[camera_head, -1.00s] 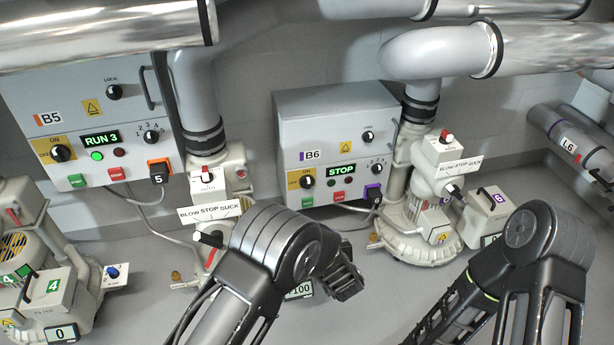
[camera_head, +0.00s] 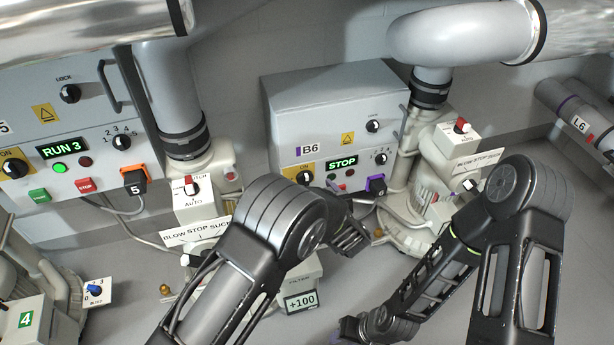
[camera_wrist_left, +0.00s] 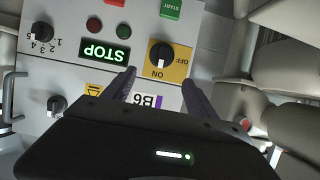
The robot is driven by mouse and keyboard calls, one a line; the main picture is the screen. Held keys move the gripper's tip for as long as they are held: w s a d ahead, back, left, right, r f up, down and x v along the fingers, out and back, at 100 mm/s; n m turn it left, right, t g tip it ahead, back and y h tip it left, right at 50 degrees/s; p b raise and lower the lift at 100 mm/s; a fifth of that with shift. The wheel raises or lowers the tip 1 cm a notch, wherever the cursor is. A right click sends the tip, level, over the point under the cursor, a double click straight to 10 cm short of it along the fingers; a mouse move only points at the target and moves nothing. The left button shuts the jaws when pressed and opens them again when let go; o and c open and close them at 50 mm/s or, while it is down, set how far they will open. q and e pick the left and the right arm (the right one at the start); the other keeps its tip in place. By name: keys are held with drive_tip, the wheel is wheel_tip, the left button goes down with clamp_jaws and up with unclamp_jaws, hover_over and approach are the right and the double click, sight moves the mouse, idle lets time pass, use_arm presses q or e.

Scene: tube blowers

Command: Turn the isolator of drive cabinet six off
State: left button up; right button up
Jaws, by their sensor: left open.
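Drive cabinet B6 (camera_head: 330,115) is a grey box on the back wall, with a green STOP display. Its isolator (camera_head: 305,178) is a black knob on a yellow ON/OFF plate, partly hidden by my left arm in the head view. In the left wrist view, upside down, the isolator (camera_wrist_left: 160,55) has its pale mark toward ON. My left gripper (camera_head: 352,238) is in front of the cabinet's lower part. In the left wrist view the open fingers of my left gripper (camera_wrist_left: 160,92) point at the panel around the B6 label and isolator, apart and empty.
Cabinet B5 (camera_head: 65,125) is on the left, showing RUN 3. Blower machines (camera_head: 195,200) with pipes stand beside both cabinets. Near the B6 isolator are a red stop button (camera_wrist_left: 115,2), a green start button (camera_wrist_left: 170,8) and a speed selector (camera_wrist_left: 42,32).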

sight(307, 178)
use_arm(q)
drive_tip(key=b+x, duration=0.3)
drive_tip(key=x, duration=0.4)
drive_tip(key=shift+w+a+f, duration=0.1)
drive_tip(key=shift+w, duration=0.3)
drive_tip(key=c, duration=1.3)
drive_tip(key=shift+c, duration=0.2)
